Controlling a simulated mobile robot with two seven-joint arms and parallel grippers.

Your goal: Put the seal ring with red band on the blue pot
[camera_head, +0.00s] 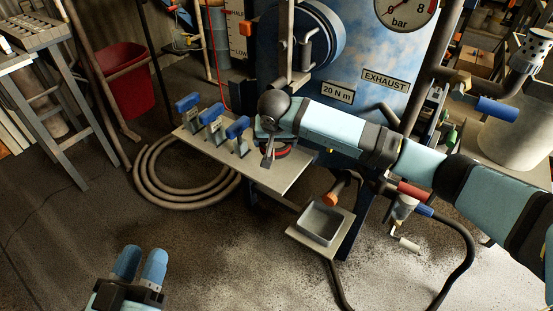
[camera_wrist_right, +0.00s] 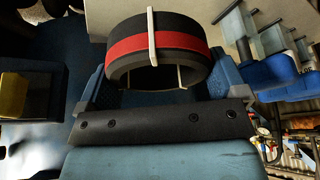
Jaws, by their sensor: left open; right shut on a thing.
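The seal ring (camera_head: 283,152), black with a red band, is partly hidden below my right gripper (camera_head: 272,145) at the right part of the grey shelf. In the right wrist view the seal ring (camera_wrist_right: 155,42) sits between the blue fingers of my right gripper (camera_wrist_right: 160,82), which is shut on it. A pale upright strip crosses its near side. I cannot tell whether the ring touches the shelf. The blue pot (camera_head: 358,52) stands behind the shelf, with a round blue opening part (camera_head: 318,38). My left gripper (camera_head: 140,265) is open and empty at the lower left.
The grey shelf (camera_head: 258,177) carries several blue-handled clamps (camera_head: 212,115) left of the ring. A small square tray (camera_head: 320,224) sits lower in front. A coiled hose (camera_head: 165,192) lies on the floor. A red bin (camera_head: 125,82) stands at the left.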

